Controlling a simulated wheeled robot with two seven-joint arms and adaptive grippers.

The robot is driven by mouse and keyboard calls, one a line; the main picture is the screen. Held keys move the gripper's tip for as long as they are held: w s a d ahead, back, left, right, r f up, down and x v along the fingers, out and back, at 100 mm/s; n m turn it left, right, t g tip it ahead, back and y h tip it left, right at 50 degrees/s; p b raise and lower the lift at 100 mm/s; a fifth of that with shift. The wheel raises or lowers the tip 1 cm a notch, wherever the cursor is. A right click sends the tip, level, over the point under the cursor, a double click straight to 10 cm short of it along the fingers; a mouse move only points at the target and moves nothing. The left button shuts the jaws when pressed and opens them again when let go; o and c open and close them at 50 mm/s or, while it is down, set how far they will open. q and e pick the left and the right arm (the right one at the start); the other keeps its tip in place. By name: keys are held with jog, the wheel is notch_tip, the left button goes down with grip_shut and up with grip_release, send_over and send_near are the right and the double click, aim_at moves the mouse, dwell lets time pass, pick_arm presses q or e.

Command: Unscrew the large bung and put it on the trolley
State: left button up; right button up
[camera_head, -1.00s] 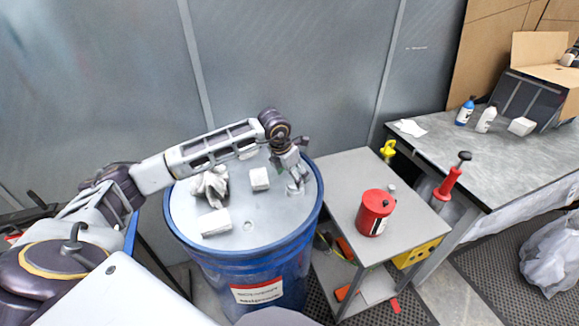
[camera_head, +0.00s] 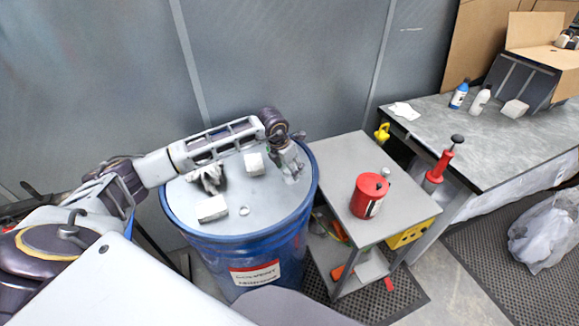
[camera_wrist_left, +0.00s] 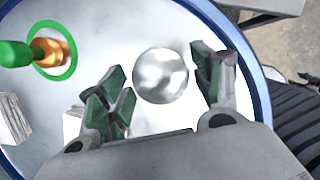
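The large bung (camera_wrist_left: 161,75) is a round, shiny silver piece on the pale lid of the blue drum (camera_head: 235,250). It shows in the left wrist view between the fingers of my left gripper (camera_wrist_left: 161,88). The fingers have green pads and are apart, one on each side of the bung. The right pad is very close to it; I cannot tell whether it touches. In the head view my left gripper (camera_head: 291,172) is low over the lid's right side and hides the bung. The grey trolley (camera_head: 335,158) stands right of the drum. My right gripper is not in view.
A green-handled brass piece (camera_wrist_left: 48,52) shows in the wrist view. A red can (camera_head: 369,196) stands on the trolley; its back left top is clear.

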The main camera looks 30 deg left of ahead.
pick_arm(q)
jog(key=c, duration=0.5)
jog(key=o, duration=0.9)
jog(key=shift+r, duration=0.15)
jog(key=shift+b+v, duration=1.25)
jog(key=shift+v, duration=5.5)
